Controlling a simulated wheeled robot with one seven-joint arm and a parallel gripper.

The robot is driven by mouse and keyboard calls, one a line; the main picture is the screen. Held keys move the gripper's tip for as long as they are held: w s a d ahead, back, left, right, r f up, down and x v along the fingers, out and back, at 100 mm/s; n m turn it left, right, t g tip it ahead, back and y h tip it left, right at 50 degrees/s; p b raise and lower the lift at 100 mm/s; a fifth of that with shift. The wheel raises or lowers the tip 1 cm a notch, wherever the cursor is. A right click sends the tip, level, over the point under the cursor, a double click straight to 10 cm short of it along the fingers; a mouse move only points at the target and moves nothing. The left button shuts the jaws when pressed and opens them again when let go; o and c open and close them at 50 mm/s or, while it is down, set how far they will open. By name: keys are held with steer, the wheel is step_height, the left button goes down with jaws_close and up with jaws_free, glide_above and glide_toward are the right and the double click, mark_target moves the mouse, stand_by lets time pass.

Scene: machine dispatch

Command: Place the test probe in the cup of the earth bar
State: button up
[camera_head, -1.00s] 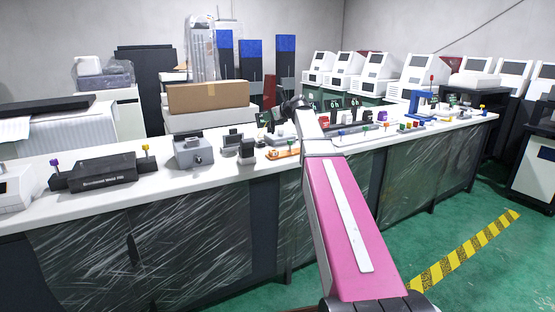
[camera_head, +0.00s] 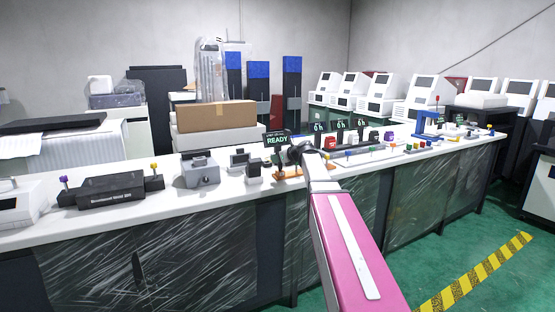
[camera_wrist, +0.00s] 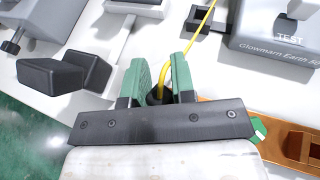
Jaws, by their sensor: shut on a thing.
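My gripper (camera_wrist: 156,88), with green fingers, is shut on the test probe (camera_wrist: 157,97). Only a dark part of the probe and its yellow lead (camera_wrist: 199,35) show between the fingers; its tip is hidden. The copper-coloured earth bar (camera_wrist: 285,143) lies to the right of my gripper in the wrist view, partly covered by my wrist. A square cup-like opening shows at its right side. In the head view my gripper (camera_head: 294,152) is above the bench near the orange bar (camera_head: 287,180). I cannot tell whether the probe touches anything.
A grey unit marked TEST (camera_wrist: 280,45) stands behind the bar. Dark blocks (camera_wrist: 55,75) are left of my gripper. A READY display (camera_head: 277,141) stands close by. A grey box (camera_head: 198,172) and a black unit (camera_head: 111,188) are farther left on the white bench.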

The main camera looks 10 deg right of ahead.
steer(key=shift+f, duration=0.15)
steer(key=o, duration=0.9)
steer(key=shift+s+d+r, duration=0.15)
steer(key=shift+s+r, duration=0.05)
steer(key=shift+r, duration=0.1)
steer(key=v, duration=1.1)
steer(key=shift+s+d, duration=0.2)
